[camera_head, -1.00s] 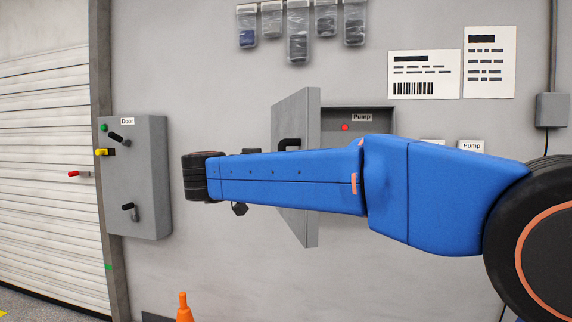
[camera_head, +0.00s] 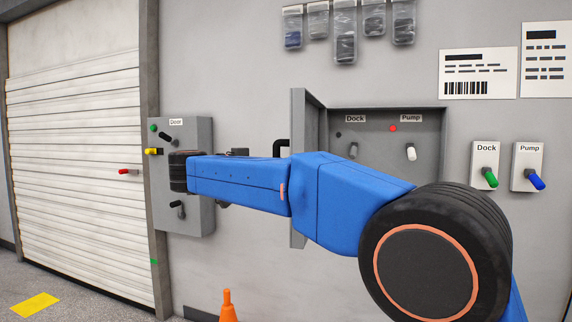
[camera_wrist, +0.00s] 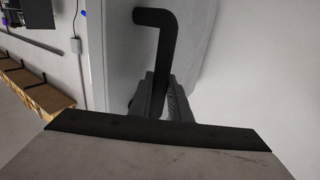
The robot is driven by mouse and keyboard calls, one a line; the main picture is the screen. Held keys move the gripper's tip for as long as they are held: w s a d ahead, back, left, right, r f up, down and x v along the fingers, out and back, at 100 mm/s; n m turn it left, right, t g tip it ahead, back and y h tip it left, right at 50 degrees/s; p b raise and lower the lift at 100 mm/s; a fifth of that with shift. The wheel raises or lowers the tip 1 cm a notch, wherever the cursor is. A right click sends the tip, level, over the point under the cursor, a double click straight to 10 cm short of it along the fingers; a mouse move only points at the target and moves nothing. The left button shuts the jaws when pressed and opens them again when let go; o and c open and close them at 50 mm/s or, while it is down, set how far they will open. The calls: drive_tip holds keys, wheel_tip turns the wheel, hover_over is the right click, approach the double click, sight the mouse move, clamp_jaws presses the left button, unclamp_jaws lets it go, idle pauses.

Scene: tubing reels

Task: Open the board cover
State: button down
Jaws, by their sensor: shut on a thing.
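The board cover (camera_head: 298,225) is a grey hinged panel, swung far out from the wall and seen nearly edge-on. It stands at the left side of a recessed board (camera_head: 372,175), whose inside shows two small switches and a red light. The cover's black handle (camera_head: 282,147) sticks out to the left and is partly hidden by my blue arm. In the wrist view, my gripper (camera_wrist: 161,98) is shut around the lower part of the bent black handle (camera_wrist: 160,45).
A grey control box (camera_head: 190,220) with levers hangs left of the cover, beside a white roller door (camera_head: 75,170). Green (camera_head: 490,177) and blue (camera_head: 536,180) levers are on plates at right. An orange cone (camera_head: 228,308) stands below. Clear plastic bins (camera_head: 345,40) hang above.

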drive_tip(key=shift+w+a, duration=0.25)
drive_tip(key=shift+a, duration=0.35)
drive_tip(key=c, duration=1.6)
unclamp_jaws()
drive_tip(key=shift+c, duration=0.2)
drive_tip(key=v, duration=1.7)
drive_tip(key=shift+a, duration=0.2)
drive_tip(key=shift+s+r, duration=0.1)
drive_tip(key=shift+s, duration=0.05)
